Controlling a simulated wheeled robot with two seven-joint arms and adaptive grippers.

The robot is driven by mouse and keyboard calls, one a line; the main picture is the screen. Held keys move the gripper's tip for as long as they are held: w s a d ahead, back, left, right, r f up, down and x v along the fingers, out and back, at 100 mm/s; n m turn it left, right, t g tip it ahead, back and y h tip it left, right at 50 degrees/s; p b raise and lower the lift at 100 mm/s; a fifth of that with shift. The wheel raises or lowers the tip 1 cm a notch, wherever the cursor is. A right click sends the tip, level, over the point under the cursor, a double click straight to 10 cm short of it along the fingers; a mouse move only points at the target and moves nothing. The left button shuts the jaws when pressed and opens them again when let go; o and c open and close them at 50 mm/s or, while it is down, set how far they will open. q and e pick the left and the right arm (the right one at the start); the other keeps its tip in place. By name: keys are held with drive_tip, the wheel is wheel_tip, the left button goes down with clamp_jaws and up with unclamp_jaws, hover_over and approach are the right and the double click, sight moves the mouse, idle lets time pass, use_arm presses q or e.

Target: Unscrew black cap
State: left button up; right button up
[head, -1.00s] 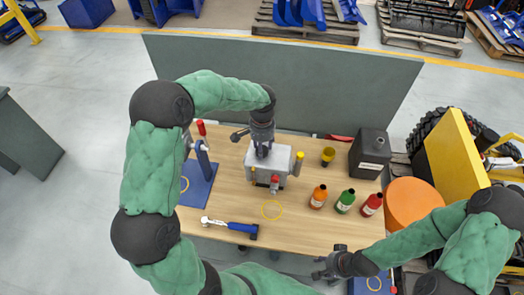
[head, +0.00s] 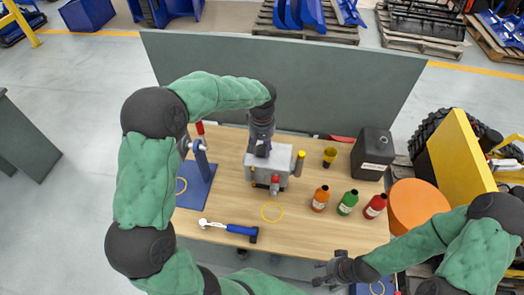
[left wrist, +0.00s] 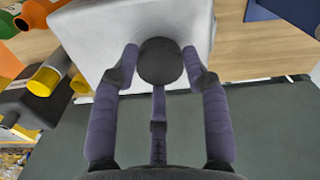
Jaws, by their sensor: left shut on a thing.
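The black cap (left wrist: 160,61) is round and sits on top of a pale grey block (left wrist: 95,28). The block (head: 258,172) stands on the table in the head view, with the cap hidden there under my left gripper (head: 262,150). In the left wrist view my left gripper (left wrist: 160,65) points down at the block. Its fingers close around the cap, which still looks seated on the block. My right gripper (head: 325,274) is at the table's front edge, away from the block; its fingers are too small to read.
Orange (head: 320,199), green (head: 347,203) and red (head: 375,207) bottles stand right of the block. A black canister (head: 372,154) and a yellow cup (head: 329,156) are behind them. A blue-handled tool (head: 229,228) lies in front. A blue stand (head: 196,190) is left.

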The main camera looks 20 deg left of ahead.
use_arm(q)
drive_tip(key=n+b, duration=0.1)
drive_tip(key=n, duration=0.2)
drive_tip(key=shift+f, duration=0.15)
drive_tip(key=n+b, duration=0.1)
drive_tip(key=n, duration=0.4)
drive_tip(key=shift+n+b, duration=0.3)
drive_tip(key=shift+n, duration=0.6)
drive_tip(key=n+b, duration=0.1)
drive_tip(key=n, duration=0.3)
drive_tip(key=n+b, duration=0.1)
drive_tip(key=n, duration=0.4)
drive_tip(key=shift+n, duration=0.4)
